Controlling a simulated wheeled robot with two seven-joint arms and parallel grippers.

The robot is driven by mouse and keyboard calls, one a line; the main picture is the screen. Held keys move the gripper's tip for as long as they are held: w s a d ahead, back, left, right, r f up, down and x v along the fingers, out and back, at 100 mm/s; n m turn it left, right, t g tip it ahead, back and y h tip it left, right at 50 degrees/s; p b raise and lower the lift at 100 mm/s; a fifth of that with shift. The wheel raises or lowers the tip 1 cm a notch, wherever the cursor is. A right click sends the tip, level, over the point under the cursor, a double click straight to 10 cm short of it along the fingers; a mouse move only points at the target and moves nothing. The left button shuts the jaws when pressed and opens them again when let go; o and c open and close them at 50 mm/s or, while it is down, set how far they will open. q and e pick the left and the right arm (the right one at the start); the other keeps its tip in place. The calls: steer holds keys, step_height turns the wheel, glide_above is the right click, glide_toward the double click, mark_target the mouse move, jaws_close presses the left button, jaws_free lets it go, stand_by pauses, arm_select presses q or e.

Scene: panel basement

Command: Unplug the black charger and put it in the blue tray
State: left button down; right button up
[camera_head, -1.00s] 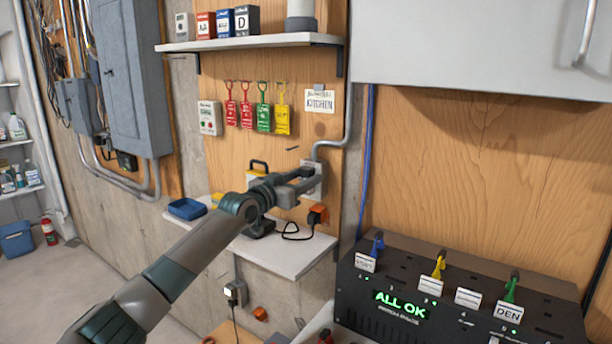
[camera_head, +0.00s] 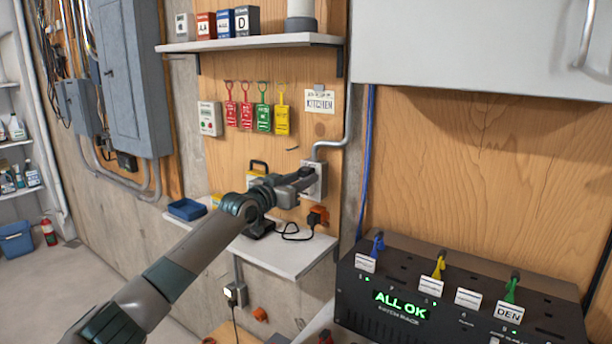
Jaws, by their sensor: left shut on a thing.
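My left gripper (camera_head: 303,177) reaches in from the left to a pale wall outlet plate (camera_head: 319,180) above the white shelf. It is shut on a small dark thing at the outlet, which looks like the black charger (camera_head: 306,171). The gripper hides much of it, and I cannot tell whether its prongs are still in the outlet. The blue tray (camera_head: 187,209) stands on the left end of the lower shelf, to the left of the gripper, and looks empty. My right gripper is not in view.
The lower white shelf (camera_head: 290,262) also holds a dark device with a black cord and an orange-and-black item (camera_head: 317,216). Coloured tags (camera_head: 263,117) hang above. A black panel (camera_head: 455,300) stands at right.

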arm_select(q)
steer(key=shift+p+v, duration=2.55)
steer(key=shift+v, duration=0.4)
